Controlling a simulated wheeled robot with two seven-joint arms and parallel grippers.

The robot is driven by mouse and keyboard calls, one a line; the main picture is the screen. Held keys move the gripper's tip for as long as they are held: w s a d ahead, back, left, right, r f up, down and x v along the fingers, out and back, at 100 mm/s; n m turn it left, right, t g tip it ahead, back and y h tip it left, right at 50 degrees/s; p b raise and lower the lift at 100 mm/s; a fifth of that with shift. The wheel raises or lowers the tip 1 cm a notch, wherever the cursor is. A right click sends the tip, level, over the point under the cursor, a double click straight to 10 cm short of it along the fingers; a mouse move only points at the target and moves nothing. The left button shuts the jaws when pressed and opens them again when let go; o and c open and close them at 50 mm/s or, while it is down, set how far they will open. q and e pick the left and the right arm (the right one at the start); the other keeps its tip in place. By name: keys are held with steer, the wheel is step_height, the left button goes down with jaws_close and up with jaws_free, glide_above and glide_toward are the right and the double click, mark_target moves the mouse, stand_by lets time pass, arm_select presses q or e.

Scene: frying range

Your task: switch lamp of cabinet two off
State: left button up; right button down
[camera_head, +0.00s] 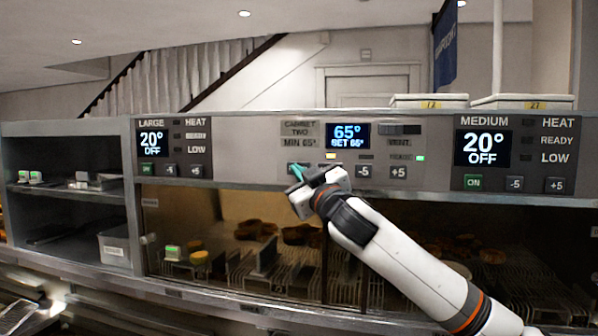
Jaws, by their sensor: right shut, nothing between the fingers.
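The cabinet two panel (300,133) is in the middle of the long control strip. Its display (348,135) reads 65° with SET 65° below. A small amber light (330,156) glows under the display, and a green one (420,158) glows at the panel's right. The cabinet window (225,215) below shows a warm, lit inside. My left gripper is not in view.
The large panel (173,148) at left and the medium panel (515,152) at right both read 20° OFF. Cabinet two's -5 button (364,171) and +5 button (398,171) lie right of my gripper. White boxes (520,102) stand on top. Open shelves (65,190) are at left.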

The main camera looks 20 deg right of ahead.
steer(key=s+a, duration=0.1)
steer(key=s+a+b, duration=0.1)
steer(key=s, duration=0.1)
steer(key=s+a, duration=0.1)
steer(key=shift+s, duration=0.3)
stand_by(0.4)
